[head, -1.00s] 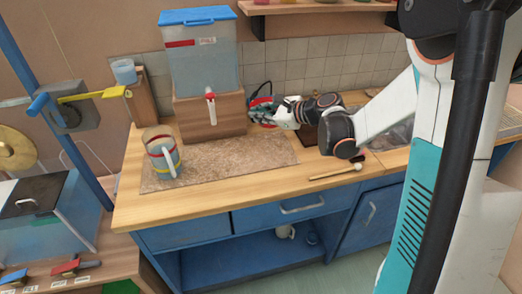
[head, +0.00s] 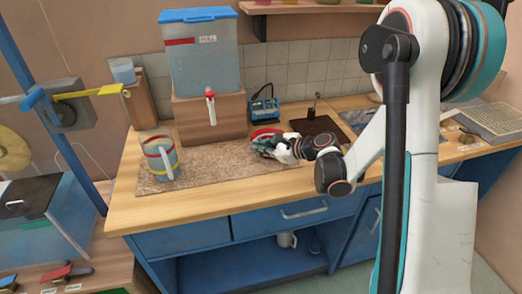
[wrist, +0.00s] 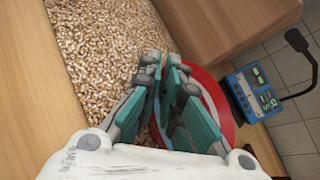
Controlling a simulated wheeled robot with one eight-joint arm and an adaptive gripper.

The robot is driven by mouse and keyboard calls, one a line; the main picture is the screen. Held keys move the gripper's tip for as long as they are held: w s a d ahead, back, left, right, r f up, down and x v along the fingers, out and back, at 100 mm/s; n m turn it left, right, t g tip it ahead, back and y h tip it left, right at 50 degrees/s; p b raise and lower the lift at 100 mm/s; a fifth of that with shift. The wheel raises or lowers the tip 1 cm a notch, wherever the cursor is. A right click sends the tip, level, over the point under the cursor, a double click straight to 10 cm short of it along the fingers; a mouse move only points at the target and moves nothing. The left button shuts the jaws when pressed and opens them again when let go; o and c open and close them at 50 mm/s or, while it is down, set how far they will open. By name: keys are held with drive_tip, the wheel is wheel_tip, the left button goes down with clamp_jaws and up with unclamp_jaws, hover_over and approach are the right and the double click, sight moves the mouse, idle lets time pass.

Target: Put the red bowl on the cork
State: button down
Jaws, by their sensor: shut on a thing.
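The red bowl (head: 266,133) shows its red rim and paler inside at the right end of the cork (head: 215,166), a speckled brown mat on the wooden counter. My gripper (head: 268,147) is at the bowl's near side. In the wrist view, the teal fingers of my gripper (wrist: 165,66) are closed on the near rim of the red bowl (wrist: 221,94) and hide part of it. The cork (wrist: 110,42) lies to the left of and under the fingers there. I cannot tell whether the bowl touches the cork.
A striped mug (head: 160,158) stands on the cork's left part. A water dispenser (head: 200,60) on a wooden block (head: 190,122) stands behind. A blue meter (head: 264,110) is behind the bowl, a dark board (head: 322,128) to its right. The cork's middle is clear.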

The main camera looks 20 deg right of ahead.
drive_tip(key=c, duration=1.8)
unclamp_jaws()
drive_tip(key=shift+o, duration=0.2)
drive_tip(key=p+v, duration=0.3)
drive_tip(key=v, duration=0.9)
drive_tip(key=shift+r, duration=0.1)
